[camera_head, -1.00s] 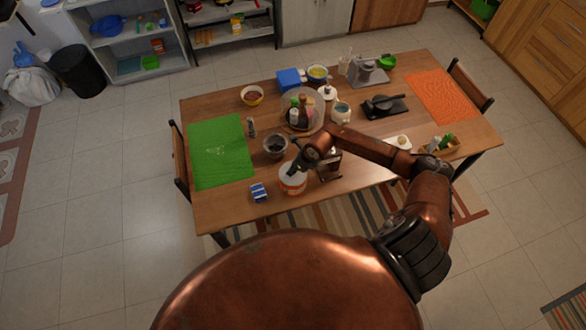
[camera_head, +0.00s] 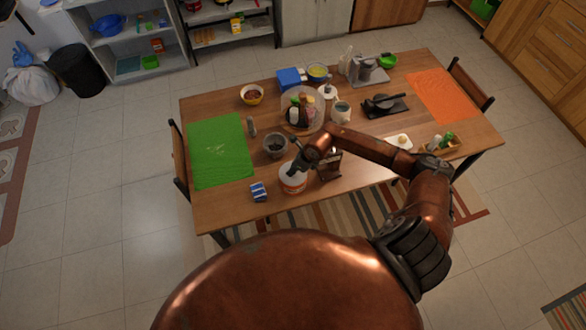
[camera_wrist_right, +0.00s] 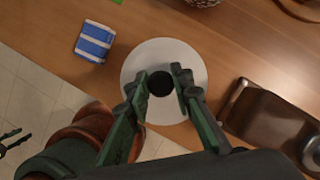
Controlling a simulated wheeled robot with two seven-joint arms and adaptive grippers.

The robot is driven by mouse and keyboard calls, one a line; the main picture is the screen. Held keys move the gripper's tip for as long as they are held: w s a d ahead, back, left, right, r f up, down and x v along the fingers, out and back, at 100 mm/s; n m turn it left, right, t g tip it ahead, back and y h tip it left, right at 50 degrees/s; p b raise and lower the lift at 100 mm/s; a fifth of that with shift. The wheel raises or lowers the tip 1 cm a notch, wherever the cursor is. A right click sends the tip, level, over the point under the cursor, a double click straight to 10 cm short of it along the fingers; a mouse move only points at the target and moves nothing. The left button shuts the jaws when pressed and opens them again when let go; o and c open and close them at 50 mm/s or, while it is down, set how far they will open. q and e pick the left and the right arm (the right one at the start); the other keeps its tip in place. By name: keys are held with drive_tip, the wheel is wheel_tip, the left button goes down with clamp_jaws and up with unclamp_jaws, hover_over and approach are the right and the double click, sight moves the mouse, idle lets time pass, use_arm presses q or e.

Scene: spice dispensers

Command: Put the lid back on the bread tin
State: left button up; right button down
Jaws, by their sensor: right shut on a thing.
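The bread tin (camera_head: 293,184) is a white round tin with an orange band, standing at the near edge of the wooden table. In the right wrist view its white round lid (camera_wrist_right: 178,53) has a black knob (camera_wrist_right: 160,84). My right gripper (camera_head: 294,169) is directly above the tin, and its two fingers (camera_wrist_right: 164,88) are closed around the knob. The lid looks level and centred over the tin. The gripper partly hides the tin's top, so I cannot tell whether the lid rests fully on the rim.
A blue-and-white packet (camera_head: 258,191) lies left of the tin. A brown metal object (camera_head: 329,165) stands close on its right, also in the wrist view (camera_wrist_right: 268,118). A grey bowl (camera_head: 275,146) is behind. The green mat (camera_head: 220,150) is bare.

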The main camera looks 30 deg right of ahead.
drive_tip(key=c, duration=1.6)
unclamp_jaws()
drive_tip(key=v, duration=1.2)
